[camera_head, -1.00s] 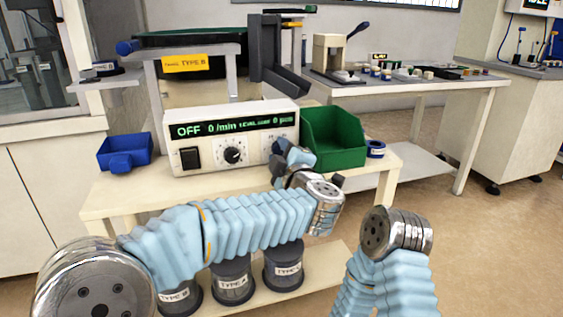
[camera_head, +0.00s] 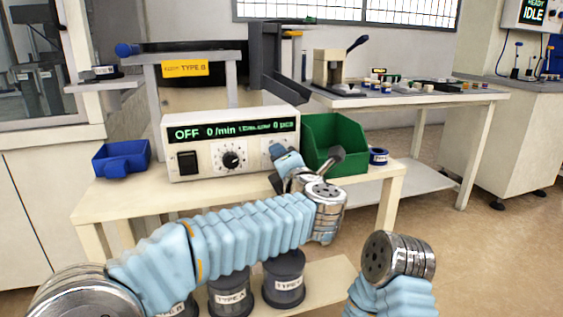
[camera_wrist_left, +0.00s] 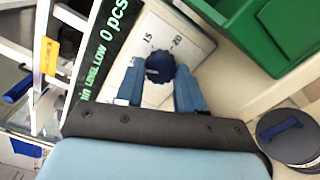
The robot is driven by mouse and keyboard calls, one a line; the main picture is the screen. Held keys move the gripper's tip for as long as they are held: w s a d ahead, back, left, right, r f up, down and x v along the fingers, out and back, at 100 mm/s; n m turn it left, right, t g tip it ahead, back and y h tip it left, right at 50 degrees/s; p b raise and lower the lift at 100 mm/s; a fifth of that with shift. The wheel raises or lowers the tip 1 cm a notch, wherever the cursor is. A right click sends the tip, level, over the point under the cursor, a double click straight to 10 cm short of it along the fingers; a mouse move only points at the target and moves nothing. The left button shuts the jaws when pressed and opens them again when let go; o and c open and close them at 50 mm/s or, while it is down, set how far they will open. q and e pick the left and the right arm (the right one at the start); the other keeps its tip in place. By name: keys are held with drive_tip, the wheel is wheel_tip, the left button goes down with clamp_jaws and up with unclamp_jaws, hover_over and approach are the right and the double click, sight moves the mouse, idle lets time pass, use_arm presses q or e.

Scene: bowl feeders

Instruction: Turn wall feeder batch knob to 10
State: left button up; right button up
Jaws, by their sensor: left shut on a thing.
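The white feeder control box (camera_head: 240,175) stands on the cream table. Its green display (camera_head: 234,130) reads OFF, 0/min and 0 pcs. A dark knob (camera_head: 231,160) is mid-panel beside a black switch (camera_head: 188,162). My left gripper (camera_head: 282,158) is at the right end of the panel and hides the knob there in the head view. In the left wrist view, my left gripper (camera_wrist_left: 160,82) is shut on that dark blue batch knob (camera_wrist_left: 160,66), a finger on each side. Scale marks 15 and 20 show beyond it; its pointer is unclear. My right gripper is out of view.
A green bin (camera_head: 332,150) stands close right of the box and my left gripper. A blue bin (camera_head: 121,158) is at the table's left, a blue-and-white roll (camera_head: 378,156) at its right. Several labelled dark containers (camera_head: 284,280) stand on the shelf below.

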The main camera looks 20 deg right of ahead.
use_arm(q)
drive_tip(key=shift+f+n, duration=0.15)
drive_tip(key=shift+n, duration=0.45)
drive_tip(key=o, duration=1)
drive_tip(key=shift+o, duration=0.2)
